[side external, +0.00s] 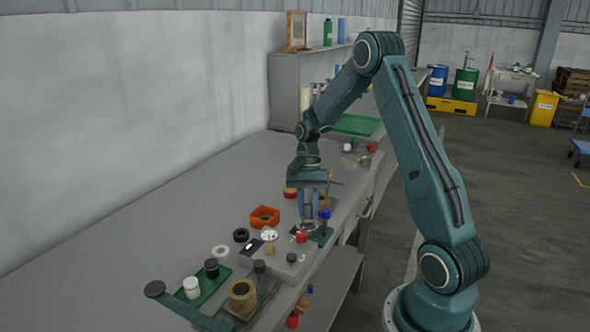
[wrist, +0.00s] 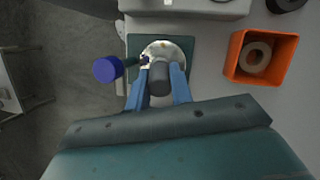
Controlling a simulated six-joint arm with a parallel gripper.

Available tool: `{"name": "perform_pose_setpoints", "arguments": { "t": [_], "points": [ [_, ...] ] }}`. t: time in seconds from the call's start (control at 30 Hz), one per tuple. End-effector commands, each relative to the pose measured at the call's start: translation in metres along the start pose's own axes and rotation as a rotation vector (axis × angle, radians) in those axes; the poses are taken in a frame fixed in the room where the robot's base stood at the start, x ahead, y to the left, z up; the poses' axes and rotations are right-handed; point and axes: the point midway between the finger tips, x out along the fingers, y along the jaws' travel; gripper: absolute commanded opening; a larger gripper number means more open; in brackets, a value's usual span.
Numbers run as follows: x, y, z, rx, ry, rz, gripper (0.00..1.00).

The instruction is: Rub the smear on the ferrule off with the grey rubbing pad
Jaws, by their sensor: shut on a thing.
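My gripper (wrist: 160,86) is shut on the grey rubbing pad (wrist: 159,74), a dark block between its blue fingers. In the side view my gripper (side external: 309,207) points down at the work. The ferrule (wrist: 174,46) is a pale round metal piece on a dark green plate (wrist: 134,45). Brownish-yellow marks, seemingly the smear (wrist: 147,57), show on its left part near the pad. The pad overlaps the ferrule's near part in the wrist view and hides it. I cannot tell whether the pad touches the ferrule.
A blue-knobbed clamp (wrist: 107,69) stands left of the ferrule, close to my fingers. An orange bin (wrist: 237,72) holding a tan ring is to the right. Several small parts crowd the bench's near end, including a red piece (side external: 302,237). The bench's left side (side external: 150,225) is clear.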

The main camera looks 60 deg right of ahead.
Motion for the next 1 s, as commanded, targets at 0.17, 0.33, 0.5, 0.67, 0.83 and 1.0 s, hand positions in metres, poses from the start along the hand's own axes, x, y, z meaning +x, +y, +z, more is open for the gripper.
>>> {"name": "perform_pose_setpoints", "arguments": {
  "t": [0.17,0.33,0.5,0.67,0.83,1.0],
  "points": [
    [0.001,0.006,0.002,0.0,-0.001,0.0,0.0],
    [0.001,0.007,0.001,0.0,-0.001,0.0,0.0],
    [0.001,0.006,-0.004,0.001,-0.001,0.0,0.0],
    [0.0,0.006,-0.006,0.001,0.0,0.0,0.0],
    [-0.001,0.003,-0.007,0.001,0.0,0.0,0.0],
    [-0.003,0.0,-0.009,0.001,0.0,0.0,0.0]
  ]
}}
